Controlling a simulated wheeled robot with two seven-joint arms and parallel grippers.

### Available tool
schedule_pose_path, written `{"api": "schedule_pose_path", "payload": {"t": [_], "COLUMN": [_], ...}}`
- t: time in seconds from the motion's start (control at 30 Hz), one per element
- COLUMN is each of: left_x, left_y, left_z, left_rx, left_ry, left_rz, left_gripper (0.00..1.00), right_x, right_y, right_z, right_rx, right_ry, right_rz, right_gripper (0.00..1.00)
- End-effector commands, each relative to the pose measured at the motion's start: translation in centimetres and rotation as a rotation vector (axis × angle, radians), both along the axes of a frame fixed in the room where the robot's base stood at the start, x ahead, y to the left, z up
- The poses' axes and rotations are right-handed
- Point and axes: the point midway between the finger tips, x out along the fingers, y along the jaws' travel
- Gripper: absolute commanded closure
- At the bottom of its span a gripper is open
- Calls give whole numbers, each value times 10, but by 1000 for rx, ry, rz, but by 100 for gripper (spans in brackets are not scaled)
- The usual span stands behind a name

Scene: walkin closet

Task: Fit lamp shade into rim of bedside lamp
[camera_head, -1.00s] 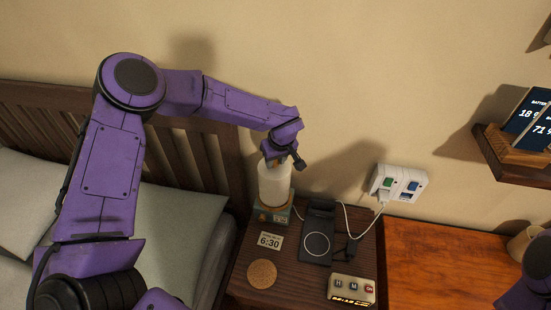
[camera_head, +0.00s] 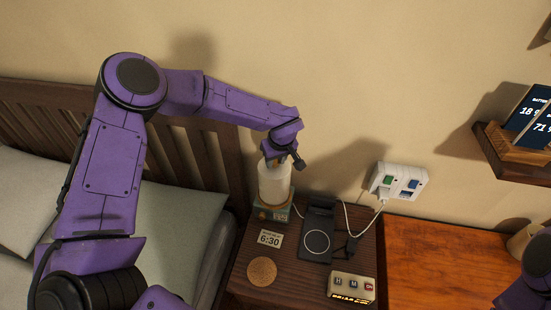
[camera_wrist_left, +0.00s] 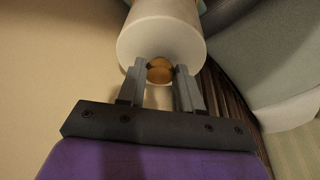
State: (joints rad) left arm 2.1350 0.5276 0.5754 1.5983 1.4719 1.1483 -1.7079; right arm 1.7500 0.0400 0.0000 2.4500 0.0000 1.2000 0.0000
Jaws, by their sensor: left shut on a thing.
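The white cylindrical lamp shade (camera_head: 274,186) stands upright on the bedside lamp's square base (camera_head: 272,212), at the back left of the nightstand. My left gripper (camera_head: 276,161) is at the top of the shade and shut on it. In the left wrist view, the fingers (camera_wrist_left: 160,75) reach to the near end of the shade (camera_wrist_left: 160,28), with a round orange-brown part (camera_wrist_left: 160,70) showing between them. The seam between shade and rim is too small to judge. Only part of my right arm shows at the right edge; its gripper is out of view.
The dark nightstand (camera_head: 297,278) holds a 6:30 card (camera_head: 269,239), a round cork coaster (camera_head: 262,271), a black charging stand (camera_head: 317,240) and a button box (camera_head: 351,288). A white wall socket (camera_head: 397,182) with a cable is behind. The bed is left.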

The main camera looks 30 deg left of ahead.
Motion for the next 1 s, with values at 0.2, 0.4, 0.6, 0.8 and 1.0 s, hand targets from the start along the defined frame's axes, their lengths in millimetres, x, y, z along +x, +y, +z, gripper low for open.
{"api": "schedule_pose_path", "payload": {"t": [0.2,0.4,0.6,0.8,1.0], "left_x": [0,1,0,0,0], "left_y": [0,0,0,0,0], "left_z": [-2,-2,-2,-3,-3], "left_rx": [0,0,0,0,0], "left_ry": [-1,-2,-1,0,0], "left_rz": [0,-1,0,0,0], "left_gripper": [100,100,36,36,36], "right_x": [0,0,0,0,0], "right_y": [0,0,0,0,0], "right_z": [0,0,0,0,0], "right_rx": [0,0,0,0,0], "right_ry": [0,0,0,0,0], "right_rz": [0,0,0,0,0], "right_gripper": [65,65,65,65,65]}}
